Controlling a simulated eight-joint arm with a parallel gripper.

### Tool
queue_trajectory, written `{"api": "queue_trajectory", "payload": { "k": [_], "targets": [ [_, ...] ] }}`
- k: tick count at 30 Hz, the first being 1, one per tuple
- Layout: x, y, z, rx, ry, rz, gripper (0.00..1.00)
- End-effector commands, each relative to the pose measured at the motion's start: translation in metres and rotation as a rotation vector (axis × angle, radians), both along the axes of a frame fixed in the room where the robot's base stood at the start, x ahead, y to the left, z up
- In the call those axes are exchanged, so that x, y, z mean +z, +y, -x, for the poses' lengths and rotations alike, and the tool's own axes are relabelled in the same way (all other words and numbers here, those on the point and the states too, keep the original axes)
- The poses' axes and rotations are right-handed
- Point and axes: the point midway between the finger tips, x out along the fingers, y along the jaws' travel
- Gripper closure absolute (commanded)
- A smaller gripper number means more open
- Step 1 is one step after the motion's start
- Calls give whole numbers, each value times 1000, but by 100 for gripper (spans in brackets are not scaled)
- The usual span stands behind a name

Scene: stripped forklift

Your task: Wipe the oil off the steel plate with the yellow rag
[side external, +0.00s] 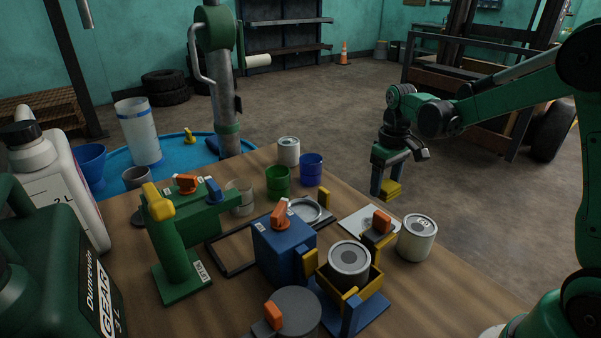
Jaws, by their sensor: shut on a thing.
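My gripper (387,181) is at the right, shut on the yellow rag (392,189). The rag looks like a small folded block between the fingertips. Gripper and rag appear raised, beyond the far right part of the table, apart from the plate. The pale steel plate (352,219) lies on the table, left of and below the rag in the picture. Dark smudges (370,224) that look like oil show on it. The plate's near right part is hidden behind an orange-handled valve (381,220).
A grey-lidded can (417,238) stands close right of the plate. A can in a yellow holder (349,262) and a blue box (283,250) stand nearer the camera. Green (278,182) and blue (312,169) cups stand behind. Bare wood (455,285) lies at the near right.

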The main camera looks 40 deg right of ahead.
Motion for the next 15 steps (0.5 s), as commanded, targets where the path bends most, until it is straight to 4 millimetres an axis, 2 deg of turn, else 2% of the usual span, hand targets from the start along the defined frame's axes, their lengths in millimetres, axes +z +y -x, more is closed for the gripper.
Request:
{"api": "queue_trajectory", "payload": {
  "k": [15],
  "targets": [
    [-48, 0, 0, 0, 0, 0, 78]
  ]
}}
